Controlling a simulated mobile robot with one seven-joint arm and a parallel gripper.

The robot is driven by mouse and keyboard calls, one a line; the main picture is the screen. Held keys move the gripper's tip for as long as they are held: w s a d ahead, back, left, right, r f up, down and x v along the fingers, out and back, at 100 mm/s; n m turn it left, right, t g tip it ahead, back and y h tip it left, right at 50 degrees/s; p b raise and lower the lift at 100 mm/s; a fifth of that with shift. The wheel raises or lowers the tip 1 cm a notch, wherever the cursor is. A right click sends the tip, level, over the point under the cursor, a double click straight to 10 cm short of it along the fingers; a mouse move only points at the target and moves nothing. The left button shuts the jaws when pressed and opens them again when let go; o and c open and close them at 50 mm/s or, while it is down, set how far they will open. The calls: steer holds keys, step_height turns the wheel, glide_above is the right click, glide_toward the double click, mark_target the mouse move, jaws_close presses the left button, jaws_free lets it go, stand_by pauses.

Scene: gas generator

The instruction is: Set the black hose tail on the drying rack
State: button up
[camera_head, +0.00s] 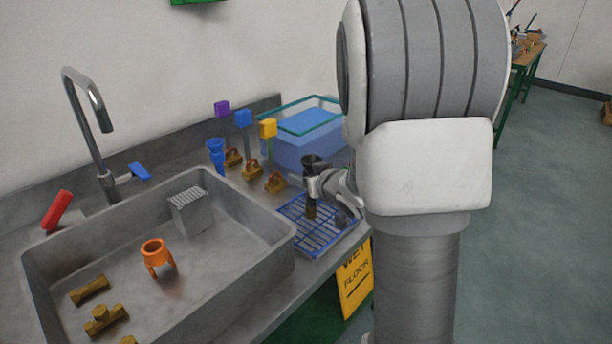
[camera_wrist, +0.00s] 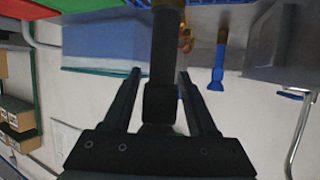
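The black hose tail (camera_head: 312,163) stands upright at the blue wire drying rack (camera_head: 327,240), with a black upper part and a brownish lower part. Its lower end appears to meet the rack wires. My gripper (camera_head: 325,186) is at the hose tail's mid-height, coming from the right. In the wrist view the hose tail (camera_wrist: 165,60) lies between my two fingers (camera_wrist: 158,80). A gap shows on its left side, so the fingers look open around it. The rack's blue edge (camera_wrist: 225,6) shows at the top of the wrist view.
A grey sink (camera_head: 225,215) left of the rack holds an orange part (camera_head: 157,256), brass fittings (camera_head: 90,290) and a grey block (camera_head: 190,212). Valves with coloured handles (camera_head: 243,118) and a blue tub (camera_head: 310,145) stand behind. A yellow floor sign (camera_head: 356,282) is below the counter edge.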

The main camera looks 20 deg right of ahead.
steer(key=shift+o, duration=0.3)
steer(key=shift+r, duration=0.25)
steer(key=shift+s+d+r+m+g+h+p, duration=0.35)
steer(key=shift+s+r+h, duration=0.45)
steer(key=shift+s+r, duration=1.9)
steer(key=shift+s+d+r+m+g+h+p, duration=0.3)
steer(key=shift+s+r+h, duration=0.7)
steer(key=shift+s, duration=3.05)
steer(key=s+a+r+g+y, duration=0.1)
steer(key=s+a+g, duration=0.5)
steer(key=s+a, duration=0.7)
steer(key=s+y, duration=0.1)
steer(key=s, duration=0.2)
steer(key=shift+s+n+y, duration=0.15)
steer(key=shift+n+y, duration=0.2)
steer(key=shift+y, duration=0.05)
steer(key=shift+r+g, duration=0.1)
steer(key=shift+g, duration=0.15)
